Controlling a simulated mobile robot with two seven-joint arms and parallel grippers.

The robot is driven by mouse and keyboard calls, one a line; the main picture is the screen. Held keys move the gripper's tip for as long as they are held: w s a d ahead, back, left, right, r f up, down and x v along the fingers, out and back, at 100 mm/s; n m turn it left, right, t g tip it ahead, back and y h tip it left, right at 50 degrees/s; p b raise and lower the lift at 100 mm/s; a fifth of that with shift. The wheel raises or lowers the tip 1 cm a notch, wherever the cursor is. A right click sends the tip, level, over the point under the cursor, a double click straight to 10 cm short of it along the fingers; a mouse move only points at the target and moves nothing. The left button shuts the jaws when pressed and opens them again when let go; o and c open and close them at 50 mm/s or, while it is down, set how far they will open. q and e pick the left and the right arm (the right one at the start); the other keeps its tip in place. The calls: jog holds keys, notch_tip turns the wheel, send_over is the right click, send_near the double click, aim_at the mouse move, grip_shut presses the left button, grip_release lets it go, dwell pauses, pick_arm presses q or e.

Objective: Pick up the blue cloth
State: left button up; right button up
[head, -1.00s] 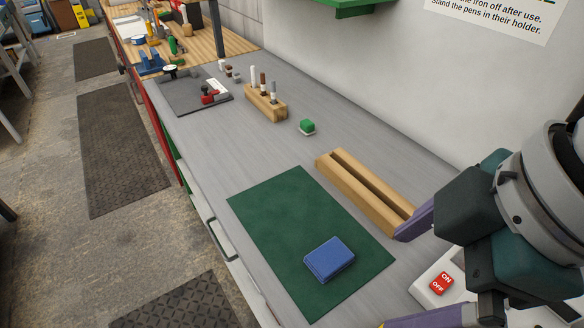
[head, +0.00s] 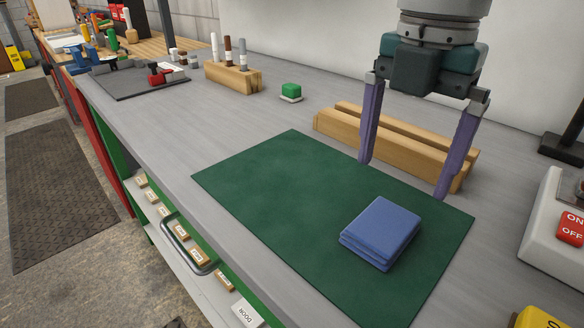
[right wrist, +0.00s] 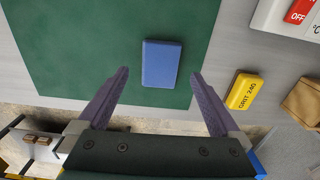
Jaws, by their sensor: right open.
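The blue cloth (head: 381,231) is a folded square pad lying on the right part of the green mat (head: 270,190). My right gripper (head: 403,178) is open and empty, its two purple fingers pointing down behind the cloth, near the mat's far edge and in front of the wooden slotted block. In the right wrist view the cloth (right wrist: 161,64) lies on the mat (right wrist: 90,50), beyond the open fingertips (right wrist: 160,72) and between their lines, apart from both. My left gripper is not in view.
The wooden slotted block (head: 345,125) stands behind the mat. A white box with a red ON/OFF switch (head: 571,229) is at the right. A yellow grit block (right wrist: 243,91) lies right of the mat. A green-topped item (head: 291,90) and a pen holder (head: 232,78) stand farther back.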

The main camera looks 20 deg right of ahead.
aim_at(390, 215)
notch_tip(390, 215, down, 8)
jog(key=shift+s+r+b, duration=0.15)
jog(key=shift+r+b, duration=0.1)
jog(key=shift+b, duration=0.15)
jog(key=c, duration=1.2)
jog(key=shift+o, duration=0.2)
jog(key=shift+r, duration=0.15)
notch_tip(390, 215, up, 20)
jog(key=p, duration=0.3)
jog(key=shift+p, duration=0.3)
